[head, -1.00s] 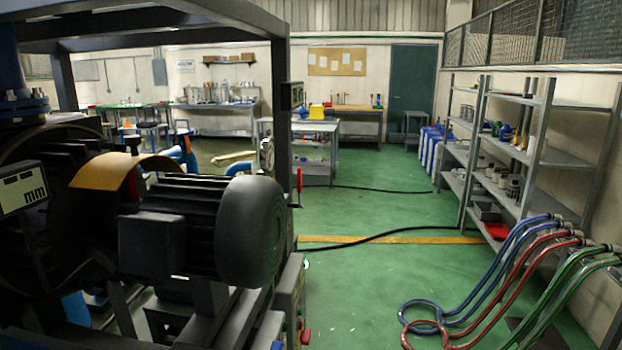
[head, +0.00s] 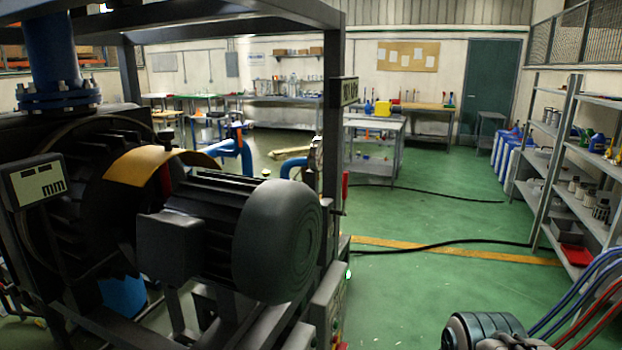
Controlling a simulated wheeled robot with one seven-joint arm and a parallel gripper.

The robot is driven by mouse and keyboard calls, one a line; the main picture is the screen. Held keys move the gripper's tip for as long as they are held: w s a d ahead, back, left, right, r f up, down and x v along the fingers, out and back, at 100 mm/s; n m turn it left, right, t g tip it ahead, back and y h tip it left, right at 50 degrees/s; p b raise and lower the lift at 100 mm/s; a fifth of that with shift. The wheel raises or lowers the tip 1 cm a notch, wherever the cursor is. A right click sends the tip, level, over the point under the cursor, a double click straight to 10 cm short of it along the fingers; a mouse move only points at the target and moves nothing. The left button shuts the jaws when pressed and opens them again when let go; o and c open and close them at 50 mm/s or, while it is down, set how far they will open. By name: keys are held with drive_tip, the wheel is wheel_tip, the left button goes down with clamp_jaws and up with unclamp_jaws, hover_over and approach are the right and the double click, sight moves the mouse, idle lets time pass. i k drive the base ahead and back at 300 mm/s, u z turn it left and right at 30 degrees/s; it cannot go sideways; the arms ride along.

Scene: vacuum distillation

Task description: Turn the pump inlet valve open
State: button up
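The pump's dark motor (head: 275,240) fills the left of the head view, with a yellow guard (head: 150,168) behind it. A blue flanged pipe (head: 55,85) rises at the far left. Blue pipe bends (head: 235,152) show behind the motor. A small red handle (head: 345,185) hangs by the right post of the pump's frame. I cannot tell whether it belongs to the inlet valve; no valve shows clearly. A grey rounded part of my arm (head: 485,330) shows at the bottom right. My gripper's fingers are not in view.
The dark frame post (head: 333,130) stands right of the motor. Green floor (head: 440,285) is open to its right, crossed by a black cable (head: 450,243). Shelves (head: 560,190) and blue and red hoses (head: 585,295) are at the right. A display box (head: 38,180) is at the left.

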sight(345, 194)
drive_tip(key=i, duration=0.85)
drive_tip(key=z, duration=0.3)
